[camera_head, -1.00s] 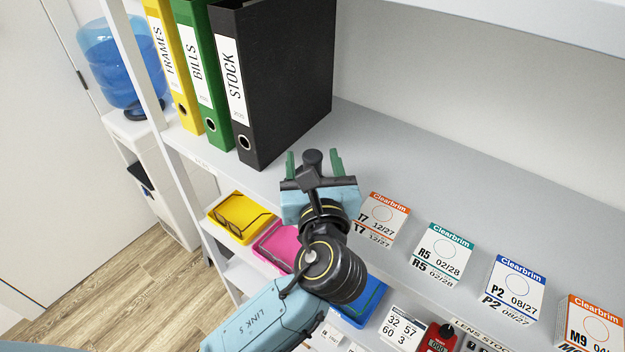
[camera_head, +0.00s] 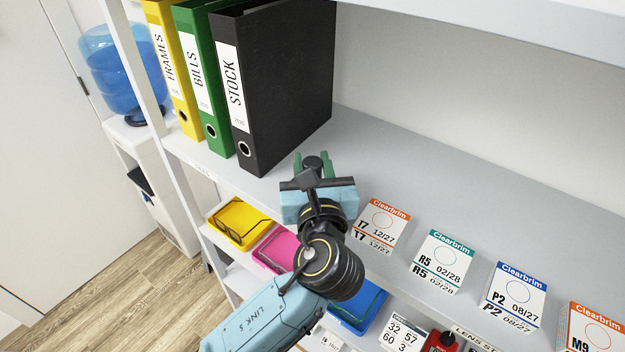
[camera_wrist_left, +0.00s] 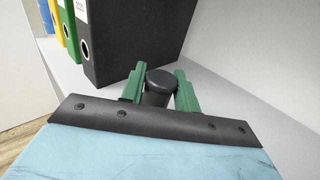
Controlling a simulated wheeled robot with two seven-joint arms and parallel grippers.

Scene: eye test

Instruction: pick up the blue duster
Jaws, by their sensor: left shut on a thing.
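My left gripper (camera_head: 312,166) is above the upper shelf, in front of the black binder. Its green fingers are closed on a dark, round-topped cylinder (camera_wrist_left: 160,80), which stands upright between them in the left wrist view. The cylinder's lower part is hidden by the gripper body, so I cannot tell whether it touches the shelf or whether it is part of a duster. No blue duster can be made out in either view. My right gripper is not in view.
Yellow, green and black binders (camera_head: 290,85) stand left on the upper shelf (camera_head: 400,165). Several Clearbrim boxes (camera_head: 443,262) line its front edge. Below are yellow (camera_head: 222,215), pink and blue trays. A water cooler (camera_head: 150,165) stands left. The shelf's back is clear.

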